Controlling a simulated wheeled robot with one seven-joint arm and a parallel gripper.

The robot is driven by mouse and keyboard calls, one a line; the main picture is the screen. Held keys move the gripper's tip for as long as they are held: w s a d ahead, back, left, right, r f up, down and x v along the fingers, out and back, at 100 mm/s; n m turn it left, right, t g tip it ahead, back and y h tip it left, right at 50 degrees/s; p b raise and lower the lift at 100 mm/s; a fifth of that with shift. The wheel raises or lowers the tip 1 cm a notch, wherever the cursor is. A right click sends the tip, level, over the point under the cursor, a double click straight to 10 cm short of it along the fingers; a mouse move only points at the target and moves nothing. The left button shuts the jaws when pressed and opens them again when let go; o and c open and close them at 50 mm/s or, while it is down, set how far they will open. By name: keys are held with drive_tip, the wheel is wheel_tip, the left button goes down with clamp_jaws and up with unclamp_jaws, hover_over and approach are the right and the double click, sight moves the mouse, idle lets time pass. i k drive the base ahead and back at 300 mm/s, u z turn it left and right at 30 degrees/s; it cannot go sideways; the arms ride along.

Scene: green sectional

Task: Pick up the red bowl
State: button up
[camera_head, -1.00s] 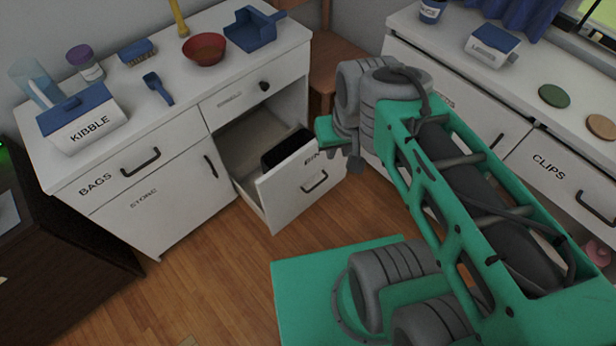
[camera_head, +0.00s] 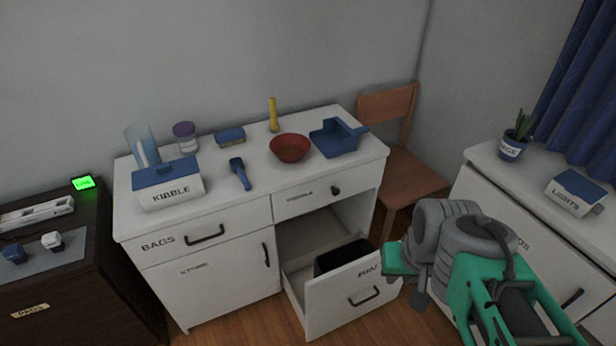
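The red bowl (camera_head: 290,148) stands upright on top of the white cabinet (camera_head: 215,213), towards its back right. It seems to hold something brownish. My arm shows at the lower right, well away from the bowl and lower than the cabinet top. My gripper's fingers cannot be made out, so I cannot see whether it is open or shut.
Around the bowl are a blue dustpan (camera_head: 338,138), yellow handle (camera_head: 273,115), blue scoop (camera_head: 240,174), brush (camera_head: 230,136), purple-lidded jar (camera_head: 185,136), clear pitcher (camera_head: 142,146) and kibble box (camera_head: 168,186). The bin drawer (camera_head: 352,299) stands open below. A wooden chair (camera_head: 402,178) is at right.

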sight(290, 148)
drive_tip(key=u, duration=1.05)
drive_tip(key=i, duration=0.35)
drive_tip(key=z, duration=1.05)
drive_tip(key=i, duration=0.5)
